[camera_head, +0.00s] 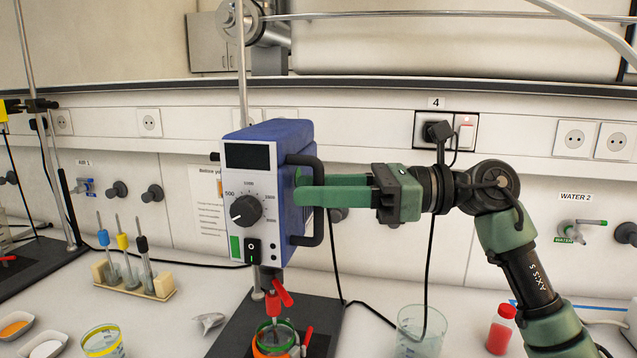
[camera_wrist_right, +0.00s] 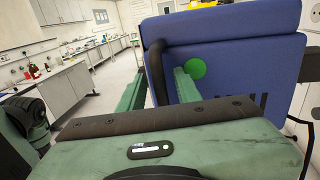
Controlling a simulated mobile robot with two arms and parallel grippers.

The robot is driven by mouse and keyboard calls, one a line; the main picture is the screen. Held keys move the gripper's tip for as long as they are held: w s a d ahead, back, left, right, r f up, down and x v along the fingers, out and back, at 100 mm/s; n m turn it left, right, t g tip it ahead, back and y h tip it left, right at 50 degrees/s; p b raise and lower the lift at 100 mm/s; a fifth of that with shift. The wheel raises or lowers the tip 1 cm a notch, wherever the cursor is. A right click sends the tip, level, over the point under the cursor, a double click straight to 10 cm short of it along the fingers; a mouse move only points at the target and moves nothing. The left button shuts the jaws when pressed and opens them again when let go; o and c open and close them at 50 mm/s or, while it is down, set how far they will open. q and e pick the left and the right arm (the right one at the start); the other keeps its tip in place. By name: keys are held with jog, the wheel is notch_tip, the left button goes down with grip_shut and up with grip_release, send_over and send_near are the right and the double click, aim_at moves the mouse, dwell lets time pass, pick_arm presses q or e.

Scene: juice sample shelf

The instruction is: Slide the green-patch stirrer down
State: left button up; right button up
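The stirrer (camera_head: 283,185) is a blue box with a white front, a black knob and a green patch (camera_head: 236,246) at its lower left. It is mounted on an upright rod (camera_head: 241,60) above a black base plate (camera_head: 235,335). In the right wrist view its blue side (camera_wrist_right: 235,45) carries a round green patch (camera_wrist_right: 196,68). My right gripper (camera_head: 308,190) has one finger on each side of the stirrer's black handle (camera_head: 319,225). Its fingers (camera_wrist_right: 160,88) look apart, with narrow gaps beside the bar. My left gripper is not in view.
A glass beaker (camera_head: 421,325) and a red bottle (camera_head: 501,330) stand to the right. A wooden rack with tubes (camera_head: 133,282) stands left. A black cable hangs behind my gripper.

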jog(key=shift+d+r, duration=0.1)
jog(key=shift+r, duration=0.15)
jog(key=d+b, duration=0.2)
jog(key=d, duration=0.5)
jog(key=shift+s+d, duration=0.2)
jog(key=shift+d, duration=0.2)
